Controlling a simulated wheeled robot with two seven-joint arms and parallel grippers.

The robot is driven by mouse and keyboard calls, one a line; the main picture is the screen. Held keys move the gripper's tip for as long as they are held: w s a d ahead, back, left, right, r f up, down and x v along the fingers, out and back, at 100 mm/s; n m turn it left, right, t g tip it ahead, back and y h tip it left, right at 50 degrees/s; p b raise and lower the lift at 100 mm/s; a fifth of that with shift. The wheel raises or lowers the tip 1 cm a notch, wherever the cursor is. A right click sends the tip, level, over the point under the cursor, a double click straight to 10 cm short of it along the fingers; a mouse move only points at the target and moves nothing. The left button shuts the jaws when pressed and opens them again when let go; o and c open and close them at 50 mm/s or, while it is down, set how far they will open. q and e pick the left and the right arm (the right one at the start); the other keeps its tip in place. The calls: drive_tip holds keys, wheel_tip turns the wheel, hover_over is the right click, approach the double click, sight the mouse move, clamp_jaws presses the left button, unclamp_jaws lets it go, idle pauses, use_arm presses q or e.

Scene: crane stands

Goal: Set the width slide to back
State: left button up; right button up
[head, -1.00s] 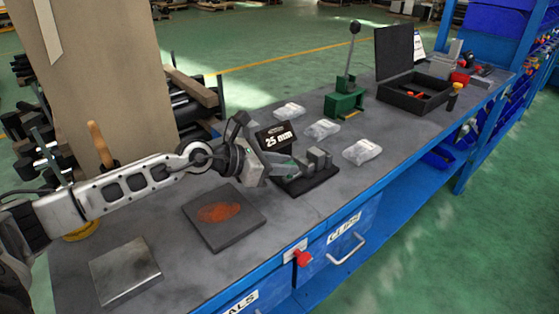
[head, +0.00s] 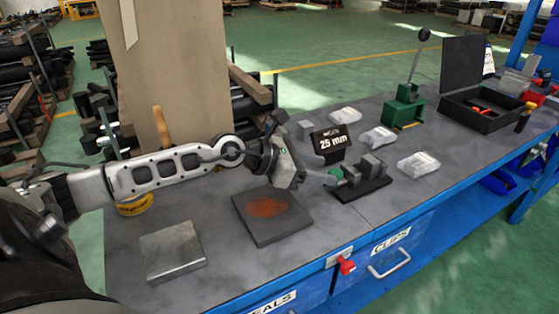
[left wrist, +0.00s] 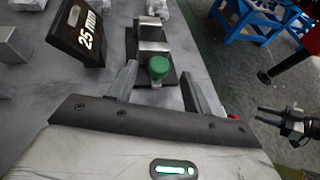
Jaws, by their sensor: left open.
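The width slide is a low fixture of grey metal blocks on a black base (head: 363,188), on the bench beside a black "25 mm" sign (head: 331,142). Its round green knob (left wrist: 158,67) faces my left gripper. In the left wrist view the sign (left wrist: 80,35) is at upper left and the grey blocks (left wrist: 152,32) line up beyond the knob. My left gripper (head: 328,179) is left of the fixture. Its fingers (left wrist: 160,88) are apart, one either side of the knob; contact is not visible. A dark gripper, apparently my right (left wrist: 268,115), shows at the right edge; its jaw state is unclear.
A dark plate with an orange patch (head: 266,208) and a bare metal plate (head: 172,251) lie nearer. Clear bags (head: 418,164), a green lever press (head: 403,108) and an open black case (head: 480,116) stand beyond.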

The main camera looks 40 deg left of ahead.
use_arm(q)
drive_tip(key=v, duration=0.3)
drive_tip(key=b+v, duration=0.1)
drive_tip(key=shift+s+a+f, duration=0.2)
drive_tip(key=shift+s+a, duration=0.05)
drive_tip(key=shift+s+a+r, duration=0.25)
drive_tip(key=shift+s+r, duration=0.1)
drive_tip(key=shift+s, duration=0.1)
drive_tip(key=shift+s+a+r, duration=0.15)
drive_tip(key=shift+s+r, duration=0.05)
drive_tip(key=shift+r, duration=0.05)
drive_tip(key=shift+s+a+r+p, duration=0.1)
drive_tip(key=shift+s+a+p, duration=0.1)
drive_tip(key=shift+p, duration=0.15)
drive_tip(key=shift+p+v, duration=0.5)
drive_tip(key=shift+v, duration=0.3)
drive_tip(key=p+v, duration=0.2)
drive_tip(key=v, duration=0.3)
drive_tip(key=shift+s+a+p, duration=0.1)
drive_tip(key=shift+p, duration=0.25)
use_arm(e)
drive_tip(key=shift+w+d+r, duration=0.15)
drive_tip(key=shift+d+r, duration=0.05)
drive_tip(key=shift+r, duration=0.7)
